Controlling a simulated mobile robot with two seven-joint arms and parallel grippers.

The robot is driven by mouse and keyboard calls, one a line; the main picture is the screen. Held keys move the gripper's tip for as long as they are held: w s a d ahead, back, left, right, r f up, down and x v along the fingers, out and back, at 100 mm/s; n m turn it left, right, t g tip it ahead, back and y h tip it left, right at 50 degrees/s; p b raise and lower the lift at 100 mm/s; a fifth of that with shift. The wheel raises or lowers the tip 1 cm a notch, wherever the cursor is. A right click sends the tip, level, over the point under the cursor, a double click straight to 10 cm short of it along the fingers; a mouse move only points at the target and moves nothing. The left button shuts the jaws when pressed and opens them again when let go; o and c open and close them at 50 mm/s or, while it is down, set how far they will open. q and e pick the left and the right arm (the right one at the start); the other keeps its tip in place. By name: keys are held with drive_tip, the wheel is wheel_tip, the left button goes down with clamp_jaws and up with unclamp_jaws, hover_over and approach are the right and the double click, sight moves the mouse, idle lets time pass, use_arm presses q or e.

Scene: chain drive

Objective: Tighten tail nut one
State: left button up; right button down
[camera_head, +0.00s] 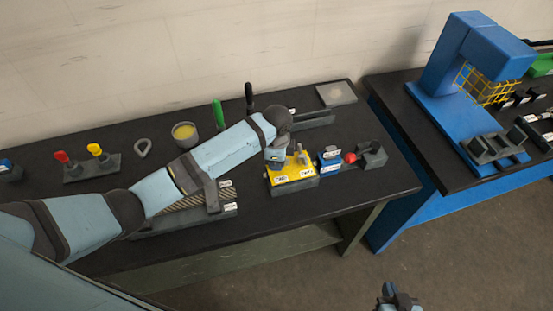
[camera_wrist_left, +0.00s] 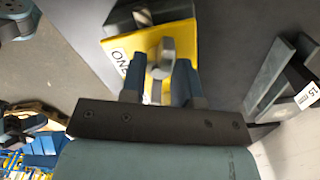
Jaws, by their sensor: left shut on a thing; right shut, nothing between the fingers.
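The yellow block (camera_head: 290,172) sits in a dark holder on the black bench, with two white labels on its front. In the left wrist view the yellow block (camera_wrist_left: 185,40) shows a label reading ONE. My left gripper (camera_head: 277,160) reaches down over its left part. Its fingers (camera_wrist_left: 160,85) are shut on a grey lobed nut (camera_wrist_left: 163,60) beside the ONE label. The nut is hidden in the head view by the gripper. How tight it sits cannot be told. My right gripper (camera_head: 397,300) is shut and empty at the bottom edge, away from the bench.
A blue block (camera_head: 329,160) and a red knob (camera_head: 350,158) stand right of the yellow block. A dark stand (camera_head: 371,155) is beyond them. A cup (camera_head: 185,134) and upright tools stand behind my left arm. A blue machine (camera_head: 470,70) stands on the right table.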

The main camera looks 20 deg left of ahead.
use_arm(q)
drive_tip(key=m, duration=0.6)
drive_tip(key=shift+w+r, duration=0.15)
drive_tip(key=m, duration=0.6)
drive_tip(key=shift+m, duration=0.4)
drive_tip(key=m, duration=0.6)
drive_tip(key=shift+d, duration=0.1)
drive_tip(key=m+b, duration=0.1)
drive_tip(key=m, duration=0.4)
drive_tip(key=shift+m, duration=1.3)
drive_tip(key=m+b, duration=0.1)
drive_tip(key=b, duration=0.2)
drive_tip(key=m+b, duration=0.2)
drive_tip(key=b, duration=0.1)
drive_tip(key=shift+f, duration=0.4)
drive_tip(key=m+b, duration=0.1)
drive_tip(key=b, duration=0.1)
drive_tip(key=shift+r+b, duration=0.2)
drive_tip(key=shift+b, duration=0.1)
use_arm(e)
wheel_tip(320, 180, down, 8)
drive_tip(key=a, duration=0.1)
drive_tip(key=shift+w+a+n+y, duration=0.2)
drive_tip(key=shift+n+y, duration=0.1)
drive_tip(key=shift+n, duration=0.1)
